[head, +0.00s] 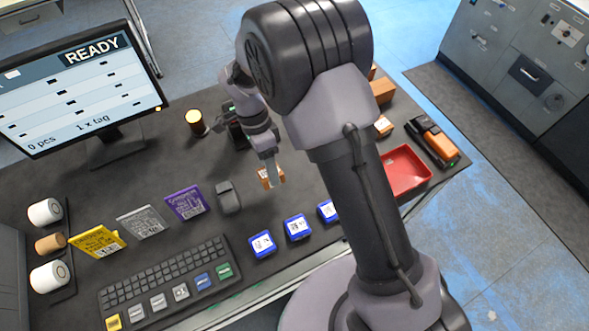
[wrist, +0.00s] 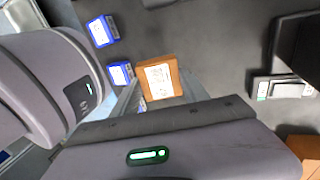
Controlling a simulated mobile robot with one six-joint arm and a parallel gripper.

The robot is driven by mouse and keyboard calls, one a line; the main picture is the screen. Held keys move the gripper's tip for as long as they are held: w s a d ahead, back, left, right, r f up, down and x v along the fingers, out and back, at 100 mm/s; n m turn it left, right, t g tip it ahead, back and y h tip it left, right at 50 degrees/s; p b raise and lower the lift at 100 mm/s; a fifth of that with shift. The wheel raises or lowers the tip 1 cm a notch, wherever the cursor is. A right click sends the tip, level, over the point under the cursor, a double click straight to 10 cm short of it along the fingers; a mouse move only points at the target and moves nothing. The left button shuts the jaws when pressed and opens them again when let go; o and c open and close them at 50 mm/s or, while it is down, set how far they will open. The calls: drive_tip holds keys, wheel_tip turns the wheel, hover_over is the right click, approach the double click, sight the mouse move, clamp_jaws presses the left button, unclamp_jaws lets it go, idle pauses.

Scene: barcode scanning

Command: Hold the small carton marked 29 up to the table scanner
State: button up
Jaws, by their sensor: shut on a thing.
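My gripper (head: 272,181) is shut on a small brown carton (head: 264,178) above the middle of the dark table. In the wrist view the carton (wrist: 160,78) shows a white printed label facing the camera; its number is too small to read. A dark device (head: 235,132), perhaps the table scanner, stands behind my wrist and is partly hidden by it. The carton is apart from it, on its near side. The monitor (head: 80,85) reads READY, 0 pcs and 1 x tag.
Blue labelled blocks (head: 262,244) and a keyboard (head: 168,282) lie along the near side. A mouse (head: 227,197) and a purple card (head: 186,202) are left of the gripper. A red tray (head: 404,172), brown cartons (head: 382,91) and a black-orange device (head: 433,142) are right.

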drive_tip(key=shift+a, duration=0.45)
drive_tip(key=shift+w+f, duration=0.2)
drive_tip(key=shift+f, duration=0.05)
drive_tip(key=w+f+b, duration=0.1)
drive_tip(key=w+f, duration=0.1)
drive_tip(key=w+a+f+b, duration=0.1)
drive_tip(key=w+f, duration=0.1)
drive_tip(key=shift+w+a+f, duration=0.2)
drive_tip(key=shift+f, duration=0.05)
idle(0.7)
